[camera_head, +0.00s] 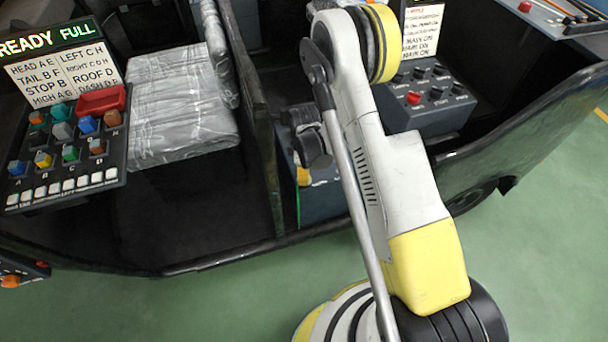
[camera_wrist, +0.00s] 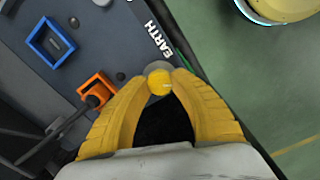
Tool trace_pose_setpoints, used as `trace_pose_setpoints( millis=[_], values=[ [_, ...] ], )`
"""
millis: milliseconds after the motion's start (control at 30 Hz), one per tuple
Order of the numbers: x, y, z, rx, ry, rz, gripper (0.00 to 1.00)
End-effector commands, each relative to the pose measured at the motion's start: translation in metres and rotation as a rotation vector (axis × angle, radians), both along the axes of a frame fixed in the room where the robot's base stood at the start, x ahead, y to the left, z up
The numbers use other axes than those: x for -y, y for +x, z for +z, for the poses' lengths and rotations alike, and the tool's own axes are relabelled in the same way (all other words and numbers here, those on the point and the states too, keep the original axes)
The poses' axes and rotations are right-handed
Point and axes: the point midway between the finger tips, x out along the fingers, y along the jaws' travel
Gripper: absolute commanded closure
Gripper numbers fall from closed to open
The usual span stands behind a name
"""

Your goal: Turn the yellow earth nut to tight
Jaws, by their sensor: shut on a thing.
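The yellow earth nut (camera_wrist: 159,84) shows in the wrist view as a small round yellow piece beside the white EARTH lettering (camera_wrist: 158,40). My gripper (camera_wrist: 160,80) has its two yellow fingers closed in on the nut from both sides, with the tips touching it. A grey round part (camera_wrist: 158,67) shows just beyond the nut. I cannot read how tight the nut is.
On the dark panel are an orange socket (camera_wrist: 97,90) with a black plug and cable close to my left finger, and a blue square frame (camera_wrist: 51,42). Around the work are a button console (camera_head: 68,150), a grey seat (camera_head: 180,110) and a switch box (camera_head: 425,100). Green floor lies in front.

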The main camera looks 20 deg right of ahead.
Motion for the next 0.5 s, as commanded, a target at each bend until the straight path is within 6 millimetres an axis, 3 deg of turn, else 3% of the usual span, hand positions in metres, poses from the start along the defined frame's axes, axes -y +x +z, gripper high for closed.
trace_pose_setpoints(
  millis=[500],
  values=[
    [-0.0001, 0.0004, -0.0001, 0.0, 0.001, -0.489, 1.0]
  ],
)
